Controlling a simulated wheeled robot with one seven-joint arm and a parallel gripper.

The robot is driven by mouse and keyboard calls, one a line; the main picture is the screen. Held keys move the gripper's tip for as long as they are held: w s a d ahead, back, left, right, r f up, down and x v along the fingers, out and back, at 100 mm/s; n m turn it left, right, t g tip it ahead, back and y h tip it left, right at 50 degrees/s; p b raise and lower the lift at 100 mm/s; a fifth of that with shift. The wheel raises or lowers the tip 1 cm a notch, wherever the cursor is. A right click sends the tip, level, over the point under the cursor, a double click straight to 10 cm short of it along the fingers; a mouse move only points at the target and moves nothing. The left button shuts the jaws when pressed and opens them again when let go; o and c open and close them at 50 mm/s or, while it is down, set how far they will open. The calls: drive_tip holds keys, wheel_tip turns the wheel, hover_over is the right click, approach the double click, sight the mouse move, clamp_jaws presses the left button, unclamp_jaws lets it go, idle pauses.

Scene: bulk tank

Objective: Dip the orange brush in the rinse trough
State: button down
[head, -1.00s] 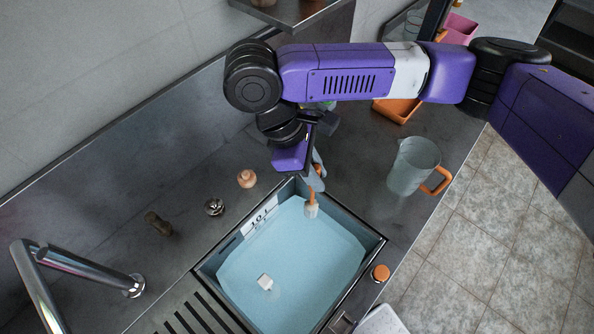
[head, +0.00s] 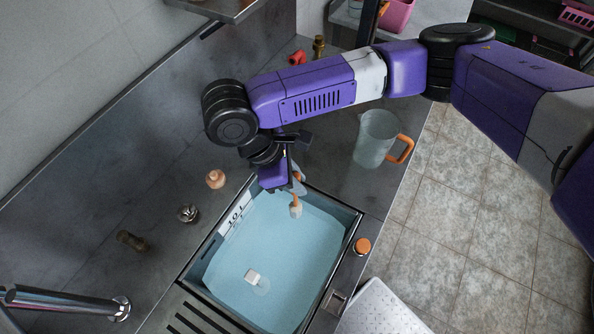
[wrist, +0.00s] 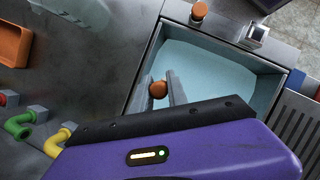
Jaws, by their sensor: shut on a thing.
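My gripper (head: 297,184) is shut on the orange brush (head: 296,203) over the back end of the rinse trough (head: 350,226). The brush hangs with its pale bristle end down, over or at the blue water. I cannot tell whether the bristles touch the water. In the wrist view the two grey fingers (wrist: 168,91) close on the brush's round orange end (wrist: 158,90), with the trough (wrist: 228,47) beyond. The rest of the brush is hidden there.
A small white block (head: 252,275) is in the trough water. A clear jug with an orange handle (head: 375,140) stands right of my arm. An orange knob (head: 362,245) sits by the trough's right rim. A steel tap (head: 70,303) is at the left.

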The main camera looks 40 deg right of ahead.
sight(297, 206)
wheel_tip(297, 206, down, 10)
drive_tip(key=b, duration=0.7)
drive_tip(key=shift+r+b, duration=0.1)
drive_tip(key=shift+b, duration=0.25)
drive_tip(key=shift+f+b, duration=0.6)
drive_tip(key=shift+f, duration=0.75)
drive_tip(key=shift+r, duration=0.1)
wheel_tip(297, 206, up, 8)
drive_tip(key=p, duration=0.8)
drive_tip(key=shift+r, duration=0.15)
drive_tip(key=shift+r+p, duration=0.45)
drive_tip(key=shift+r, duration=4.65)
